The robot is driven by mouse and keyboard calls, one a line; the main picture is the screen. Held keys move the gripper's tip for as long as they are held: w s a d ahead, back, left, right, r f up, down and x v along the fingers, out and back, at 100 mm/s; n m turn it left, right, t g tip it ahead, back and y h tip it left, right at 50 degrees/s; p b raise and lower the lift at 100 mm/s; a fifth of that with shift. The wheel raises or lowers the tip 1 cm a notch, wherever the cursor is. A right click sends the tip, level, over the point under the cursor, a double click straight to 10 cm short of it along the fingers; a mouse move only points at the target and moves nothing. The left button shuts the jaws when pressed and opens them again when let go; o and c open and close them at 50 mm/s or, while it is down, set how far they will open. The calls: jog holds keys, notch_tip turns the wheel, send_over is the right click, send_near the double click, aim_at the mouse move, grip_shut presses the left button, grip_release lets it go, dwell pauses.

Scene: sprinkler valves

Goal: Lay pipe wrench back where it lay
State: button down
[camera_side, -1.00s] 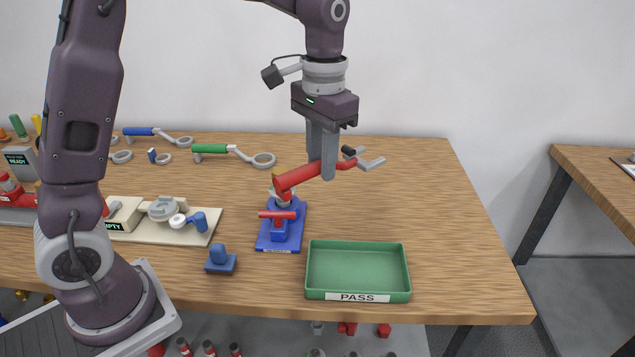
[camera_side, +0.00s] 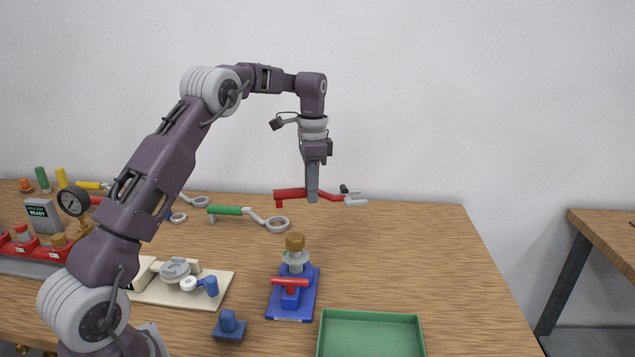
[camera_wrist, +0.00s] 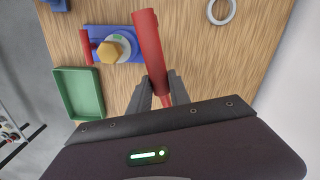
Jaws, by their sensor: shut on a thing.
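The red pipe wrench (camera_side: 292,194) with a grey jaw end is held level above the back of the table in the side view. My gripper (camera_side: 312,198) points down and is shut on its red handle. In the wrist view the red handle (camera_wrist: 149,52) runs up between the fingers of my gripper (camera_wrist: 163,92), and the grey jaw is hidden. The wrench looks clear of the table and of the blue valve stand (camera_side: 280,305). The stand bears a valve with a brass hex top (camera_side: 295,242) and a red bar.
A green-handled wrench (camera_side: 230,210) lies left of the held wrench. A green tray (camera_side: 370,315) sits at the front. A beige fixture (camera_side: 150,290) and small blue block (camera_side: 229,325) are front left. The table's back right is clear.

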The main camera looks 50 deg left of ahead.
notch_tip(320, 180, down, 8)
jog(key=shift+f, duration=0.1)
jog(key=shift+f, duration=4.45)
jog(key=c, duration=1.1)
grip_release()
